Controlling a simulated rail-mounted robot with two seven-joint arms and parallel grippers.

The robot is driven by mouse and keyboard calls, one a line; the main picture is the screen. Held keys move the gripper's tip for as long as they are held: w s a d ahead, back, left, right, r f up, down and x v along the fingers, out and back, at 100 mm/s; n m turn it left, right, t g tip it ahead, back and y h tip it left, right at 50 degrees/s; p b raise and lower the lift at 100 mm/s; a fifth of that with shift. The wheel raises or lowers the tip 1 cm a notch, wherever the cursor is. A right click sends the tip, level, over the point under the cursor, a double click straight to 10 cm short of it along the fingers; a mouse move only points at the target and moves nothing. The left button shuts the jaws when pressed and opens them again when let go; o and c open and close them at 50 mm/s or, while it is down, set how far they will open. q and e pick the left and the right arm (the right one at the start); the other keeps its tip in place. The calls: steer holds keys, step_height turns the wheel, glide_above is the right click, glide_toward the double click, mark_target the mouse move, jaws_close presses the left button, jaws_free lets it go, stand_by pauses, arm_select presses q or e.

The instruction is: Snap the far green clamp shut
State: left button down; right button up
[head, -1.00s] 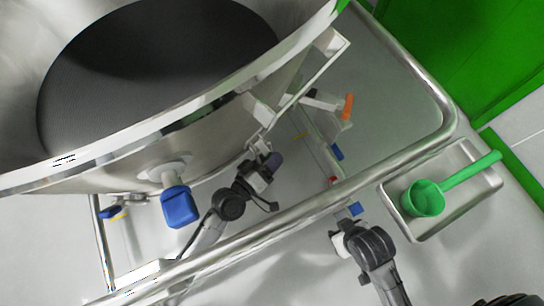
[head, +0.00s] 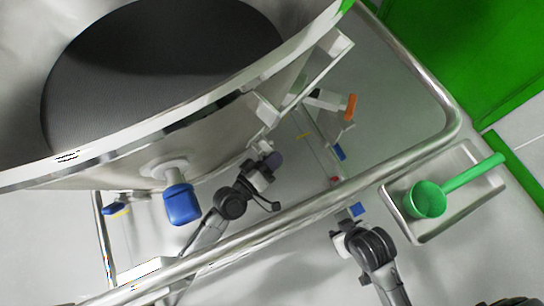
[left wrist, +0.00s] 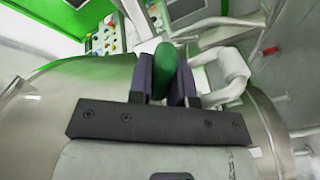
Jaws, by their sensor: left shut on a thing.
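In the left wrist view, the rounded green handle of a clamp (left wrist: 165,68) stands between the two dark fingers of my left gripper (left wrist: 163,80), which is shut on it. In the head view my left gripper (head: 270,161) is against the outer side of the large steel bowl (head: 135,148), below its rim. The clamp's green handle cannot be made out there, and its latch is hidden in both views. My right arm (head: 370,248) is outside the rail at the lower right; its fingertips cannot be made out.
A steel rail (head: 290,217) runs between my arms. A blue knob (head: 181,205) sticks out from the bowl left of my left gripper. A tray (head: 436,229) with a green scoop (head: 427,199) lies at the right. An orange-handled part (head: 350,107) is beyond the gripper.

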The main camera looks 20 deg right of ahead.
arm_select(q)
steer(key=n, duration=0.1)
steer(key=r+p, duration=0.1)
steer(key=n, duration=0.1)
steer(key=shift+s+d+r+n+p, duration=0.25)
steer(key=shift+s+r+n+p, duration=0.05)
steer(key=shift+s+p, duration=0.1)
steer(key=shift+s+d+r+n+p, duration=0.1)
steer(key=shift+r+n+p, duration=0.15)
steer(key=shift+n, duration=0.3)
steer(key=shift+r+n+p, duration=0.15)
steer(key=shift+n+p, duration=0.15)
steer(key=shift+n, duration=0.65)
steer(key=c, duration=1)
jaws_free()
steer(key=shift+c, duration=0.2)
